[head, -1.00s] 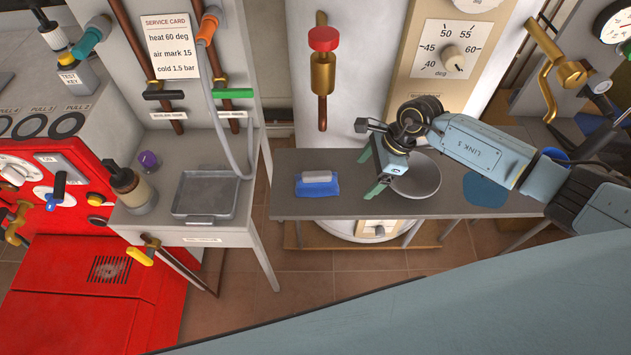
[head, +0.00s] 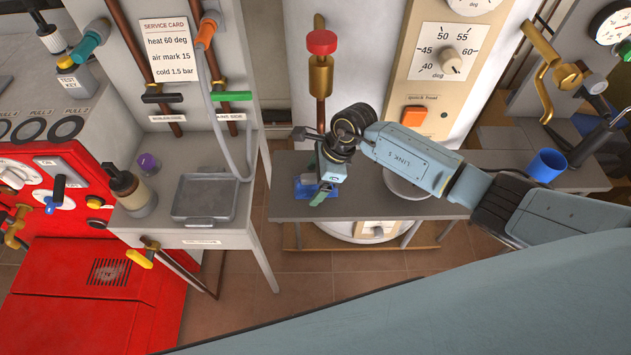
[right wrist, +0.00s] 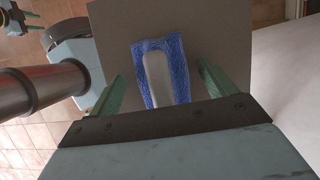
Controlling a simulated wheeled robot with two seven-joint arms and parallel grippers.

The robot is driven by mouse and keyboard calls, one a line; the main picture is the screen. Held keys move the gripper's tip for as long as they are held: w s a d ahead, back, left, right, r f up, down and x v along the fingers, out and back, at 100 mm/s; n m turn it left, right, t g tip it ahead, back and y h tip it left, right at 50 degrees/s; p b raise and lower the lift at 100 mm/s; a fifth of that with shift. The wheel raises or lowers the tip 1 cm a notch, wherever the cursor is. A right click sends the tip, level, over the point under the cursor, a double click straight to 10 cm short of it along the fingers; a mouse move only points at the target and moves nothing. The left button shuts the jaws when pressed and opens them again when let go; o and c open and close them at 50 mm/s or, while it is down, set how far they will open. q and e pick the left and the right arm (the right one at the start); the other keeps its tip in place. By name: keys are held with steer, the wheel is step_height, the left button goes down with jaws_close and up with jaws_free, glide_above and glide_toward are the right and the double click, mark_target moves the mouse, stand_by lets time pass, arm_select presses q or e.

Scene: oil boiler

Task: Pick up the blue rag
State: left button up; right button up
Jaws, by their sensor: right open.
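The blue rag (head: 302,187) lies on the grey table, with a pale bar lengthwise across its top. In the head view my right gripper (head: 319,180) is over it and hides much of it. In the right wrist view the rag (right wrist: 177,75) shows between the two green fingers of the right gripper (right wrist: 159,70). The fingers are open, one to each side of the rag, with nothing held. How far they are above the table is hard to tell.
The grey table (head: 290,212) holds a pale round bowl (head: 405,187) right of the rag, partly behind my arm. A blue cup (head: 546,165) stands farther right. A red-capped brass valve (head: 321,75) rises behind. A side stand at left carries a grey tray (head: 204,199).

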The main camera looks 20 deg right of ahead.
mark_target(311, 176)
steer(key=c, duration=1.1)
steer(key=shift+r, duration=0.1)
